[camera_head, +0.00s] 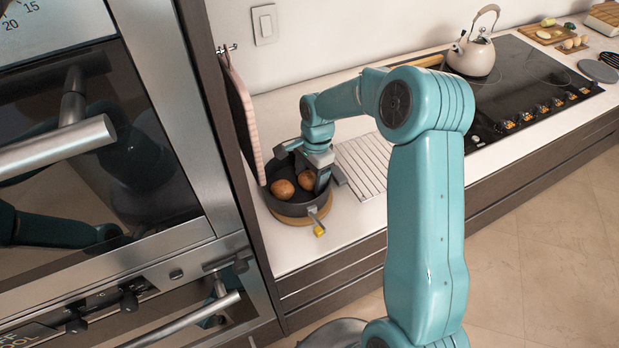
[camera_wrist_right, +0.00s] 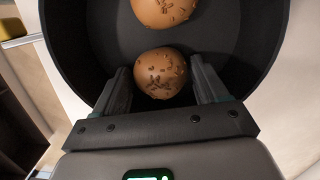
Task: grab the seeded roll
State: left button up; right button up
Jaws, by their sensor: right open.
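Two brown rolls lie in a dark round pan (camera_head: 275,206) on the counter. In the wrist view, both have seed-like flecks on top. The nearer seeded roll (camera_wrist_right: 160,82) sits between the two fingers of my right gripper (camera_wrist_right: 160,68). The fingers are open, one on each side, and contact cannot be told. The other roll (camera_wrist_right: 166,10) lies beyond the fingertips, cut by the top edge. In the head view, the right gripper (camera_head: 315,178) reaches down into the pan by the right roll (camera_head: 305,181); the left roll (camera_head: 283,189) lies beside it. My left gripper is out of view.
The pan's handle (camera_head: 317,222) points toward the counter's front edge. A ribbed white board (camera_head: 362,165) lies right of the pan. A pink-edged mitt (camera_head: 243,120) hangs by the oven cabinet. A kettle (camera_head: 473,57) stands on the hob farther right.

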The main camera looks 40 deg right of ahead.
jog(key=shift+a+r, duration=0.1)
jog(key=c, duration=0.8)
